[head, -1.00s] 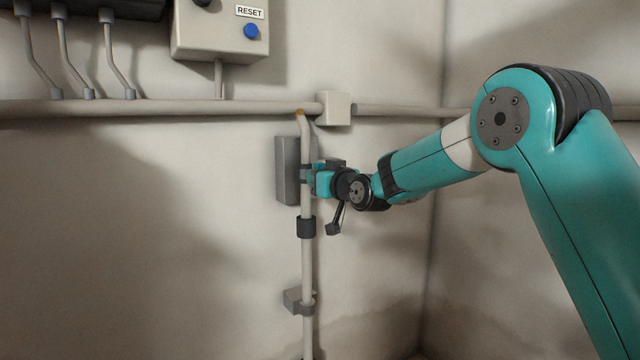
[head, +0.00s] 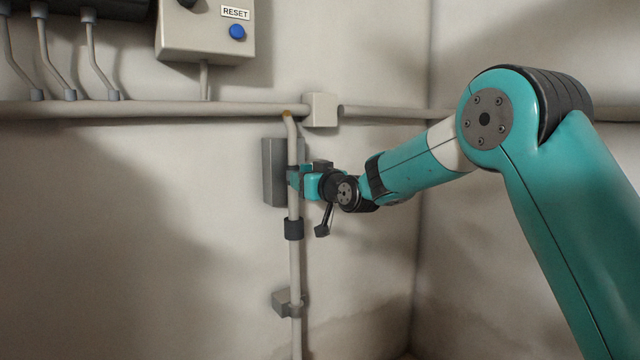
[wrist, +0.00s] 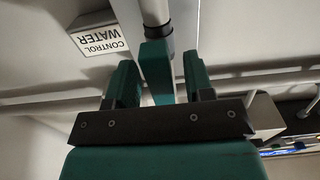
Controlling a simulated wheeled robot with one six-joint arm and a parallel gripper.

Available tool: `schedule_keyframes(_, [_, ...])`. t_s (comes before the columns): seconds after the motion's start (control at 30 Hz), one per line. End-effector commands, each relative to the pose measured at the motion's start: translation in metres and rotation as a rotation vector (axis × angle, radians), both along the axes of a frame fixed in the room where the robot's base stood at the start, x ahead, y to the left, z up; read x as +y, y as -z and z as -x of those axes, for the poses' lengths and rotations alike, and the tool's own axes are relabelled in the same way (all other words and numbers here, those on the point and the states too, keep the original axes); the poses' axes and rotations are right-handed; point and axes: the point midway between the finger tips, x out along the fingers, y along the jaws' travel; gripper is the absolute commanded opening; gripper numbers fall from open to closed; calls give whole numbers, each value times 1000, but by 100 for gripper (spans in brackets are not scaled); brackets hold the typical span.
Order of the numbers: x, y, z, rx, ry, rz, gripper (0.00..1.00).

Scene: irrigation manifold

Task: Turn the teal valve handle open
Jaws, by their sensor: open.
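The teal valve handle (wrist: 156,72) shows in the wrist view as a flat teal bar, in line with a pale pipe above it. My gripper (wrist: 160,80) is open, with one teal finger on each side of the handle. A narrow gap shows at the right finger; at the left I cannot tell whether finger and handle touch. In the head view my gripper (head: 300,181) is at the upright pipe (head: 294,262), beside a grey box. There the handle cannot be told apart from the teal fingers.
A sign reading WATER CONTROL (wrist: 99,36) appears upside down in the wrist view. The grey box (head: 274,172) is left of the pipe. A horizontal pipe (head: 180,109) and a control box (head: 203,38) with a blue RESET button (head: 237,31) are above. The wall at lower left is bare.

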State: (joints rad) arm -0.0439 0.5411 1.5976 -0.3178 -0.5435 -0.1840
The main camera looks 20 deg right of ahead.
Motion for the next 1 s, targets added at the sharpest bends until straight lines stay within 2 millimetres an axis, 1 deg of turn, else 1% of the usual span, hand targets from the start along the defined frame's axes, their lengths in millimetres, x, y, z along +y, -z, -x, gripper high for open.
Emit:
schedule_keyframes(0.07, [-3, -1, 7, 1, 1, 1, 48])
schedule_keyframes(0.17, [-9, -1, 22, 0, 2, 0, 48])
schedule_keyframes(0.27, [-16, -1, 45, 0, 3, 0, 48])
schedule_keyframes(0.5, [-36, 0, 105, 0, 5, 0, 48])
schedule_keyframes(0.6, [-43, 0, 126, 0, 4, -1, 48])
schedule_keyframes(0.7, [-48, 0, 143, 0, 4, 0, 48])
schedule_keyframes(0.83, [-52, 0, 156, 1, 3, 0, 48])
schedule_keyframes(1.0, [-54, 0, 163, 1, 2, 0, 48])
